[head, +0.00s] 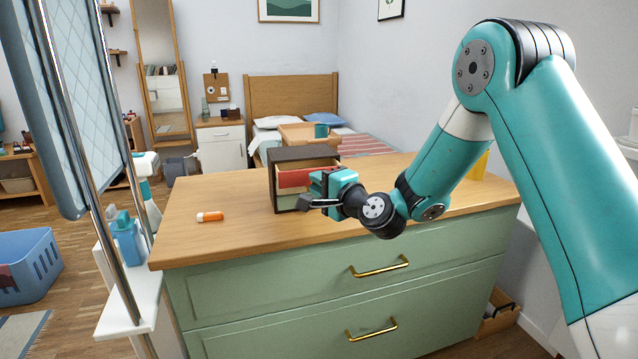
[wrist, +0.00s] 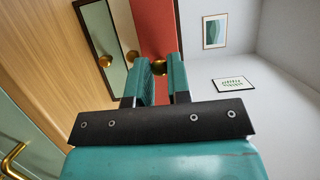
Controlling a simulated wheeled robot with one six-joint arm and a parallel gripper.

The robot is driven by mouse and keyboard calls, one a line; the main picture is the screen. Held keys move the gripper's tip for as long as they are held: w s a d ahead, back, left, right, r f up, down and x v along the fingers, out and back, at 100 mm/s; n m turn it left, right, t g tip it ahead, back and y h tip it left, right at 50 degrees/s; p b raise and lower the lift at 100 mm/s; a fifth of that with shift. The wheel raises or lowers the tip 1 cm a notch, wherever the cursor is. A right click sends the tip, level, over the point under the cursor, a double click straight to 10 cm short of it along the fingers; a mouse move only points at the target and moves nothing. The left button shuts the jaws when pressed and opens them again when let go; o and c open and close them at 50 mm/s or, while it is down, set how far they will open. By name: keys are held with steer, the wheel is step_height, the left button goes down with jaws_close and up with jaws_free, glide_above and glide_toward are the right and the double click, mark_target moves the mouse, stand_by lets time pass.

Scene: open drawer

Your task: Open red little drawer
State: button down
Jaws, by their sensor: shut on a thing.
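A small dark brown cabinet (head: 279,158) stands on the green dresser's wooden top. Its red little drawer (head: 291,179) is the upper one, with a light wood strip showing above its red front. How far it stands out is hard to tell. In the wrist view the red front (wrist: 157,28) fills the upper middle, beside a pale drawer front (wrist: 112,45). My gripper (head: 318,182) is at the front of the red drawer and partly covers it. In the wrist view my gripper's fingers (wrist: 160,75) are shut on the red drawer's round gold knob (wrist: 159,67).
An orange bottle (head: 209,216) lies on the wooden top (head: 235,235), left of the cabinet, with bare wood around it. The green dresser (head: 290,290) below has gold handles. A wooden tray with a teal cup (head: 321,130) shows behind the cabinet. A yellow object stands behind my arm.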

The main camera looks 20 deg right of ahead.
steer(key=c, duration=1.1)
jaws_free()
steer(key=b+v, duration=1.5)
steer(key=v, duration=0.2)
steer(key=shift+s+d, duration=0.1)
steer(key=shift+s, duration=0.05)
